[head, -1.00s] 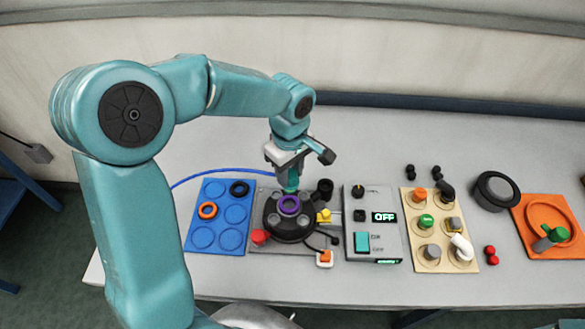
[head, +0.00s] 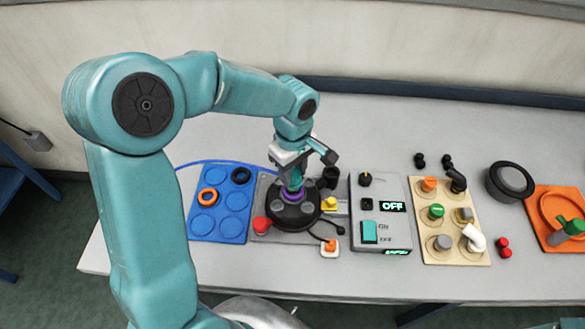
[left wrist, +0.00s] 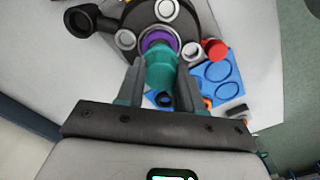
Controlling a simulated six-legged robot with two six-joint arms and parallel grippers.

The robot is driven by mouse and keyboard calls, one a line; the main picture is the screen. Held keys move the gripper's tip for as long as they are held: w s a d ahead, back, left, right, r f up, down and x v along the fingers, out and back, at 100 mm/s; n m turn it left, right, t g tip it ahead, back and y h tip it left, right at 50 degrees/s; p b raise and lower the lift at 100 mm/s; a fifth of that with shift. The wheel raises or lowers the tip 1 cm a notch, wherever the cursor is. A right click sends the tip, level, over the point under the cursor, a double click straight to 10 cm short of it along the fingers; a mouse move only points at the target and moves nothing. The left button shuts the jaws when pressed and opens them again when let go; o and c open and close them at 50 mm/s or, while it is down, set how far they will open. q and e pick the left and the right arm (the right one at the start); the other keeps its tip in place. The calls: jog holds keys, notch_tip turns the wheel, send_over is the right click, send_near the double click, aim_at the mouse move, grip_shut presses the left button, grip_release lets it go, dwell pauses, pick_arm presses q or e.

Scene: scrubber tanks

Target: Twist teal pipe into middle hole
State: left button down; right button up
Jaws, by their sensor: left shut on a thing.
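My left gripper (head: 293,174) is shut on the teal pipe (head: 296,184) and holds it upright over the round black tank top (head: 286,216). In the left wrist view the teal pipe (left wrist: 162,70) sits between the two fingers (left wrist: 160,82). Its far end overlaps the purple ring (left wrist: 157,39) of the middle hole. In the head view the pipe's lower end meets the purple ring (head: 296,197) and hides part of it. I cannot tell how deep the pipe sits. My right gripper is not in view.
A blue board (head: 222,222) with an orange ring (head: 207,197) and a black ring lies left of the tank. A red knob (head: 262,224) and a yellow part (head: 330,203) flank it. Right are a grey control box (head: 379,222) reading OFF and a beige fittings board (head: 447,240).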

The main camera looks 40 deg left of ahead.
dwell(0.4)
pick_arm(q)
jog(key=shift+f+b, duration=0.2)
jog(key=shift+b, duration=0.2)
jog(key=shift+f, duration=0.1)
jog(key=shift+f+b, duration=0.4)
jog(key=shift+b, duration=0.15)
jog(key=shift+f, duration=0.1)
dwell(0.4)
jog(key=shift+f+b, duration=0.3)
jog(key=shift+b, duration=0.2)
jog(key=shift+f+b, duration=0.25)
jog(key=shift+b, duration=0.1)
jog(key=shift+f, duration=0.1)
dwell(0.7)
